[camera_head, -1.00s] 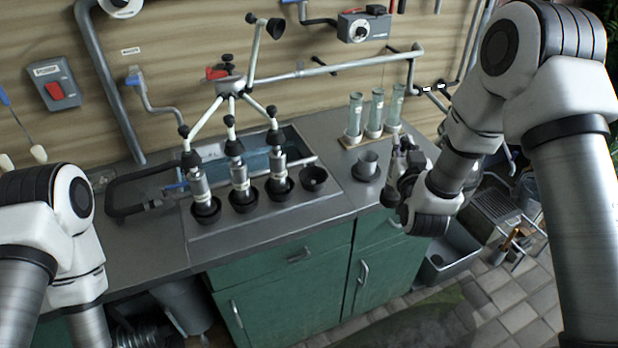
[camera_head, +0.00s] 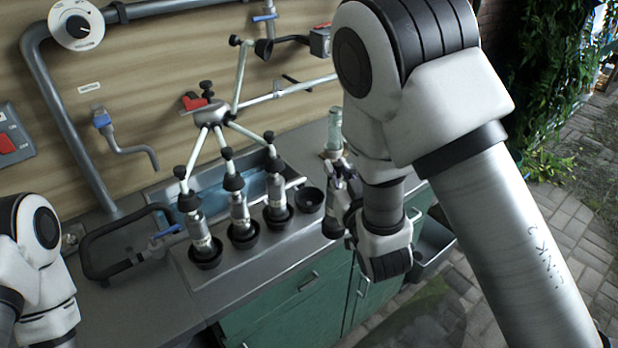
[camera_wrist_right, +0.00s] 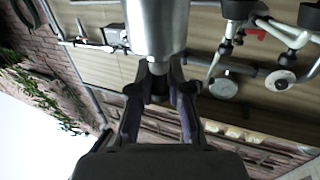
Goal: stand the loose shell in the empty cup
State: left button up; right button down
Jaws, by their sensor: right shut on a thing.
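My right gripper (camera_head: 342,178) is shut on the loose shell (camera_head: 331,223), a metal cylinder that hangs below the fingers, partly hidden by them. In the right wrist view the shell (camera_wrist_right: 158,25) fills the top middle, with the fingers (camera_wrist_right: 160,88) closed at its narrow dark end. The empty cup (camera_head: 310,200) is the black one at the right end of a row. The shell is apart from it, just to its right in the head view. My left gripper is out of the picture; only its arm shows.
Several black cups share the row; three hold shells (camera_head: 240,212) joined to a white-armed claw (camera_head: 208,113). A sink (camera_head: 170,196) lies behind them. A glass tube (camera_head: 334,130) stands behind my right gripper. The counter's front left (camera_head: 150,290) is clear.

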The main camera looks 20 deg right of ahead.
jog(key=w+f+p, duration=0.2)
jog(key=w+p, duration=0.1)
jog(key=w, duration=0.4)
jog(key=w+a+f+p, duration=0.1)
jog(key=w+f+p, duration=0.2)
jog(key=w, duration=0.5)
jog(key=shift+a, duration=0.15)
jog(key=c, duration=1.5)
grip_release()
jog(key=shift+f, duration=0.15)
jog(key=shift+c, duration=0.2)
jog(key=o, duration=0.4)
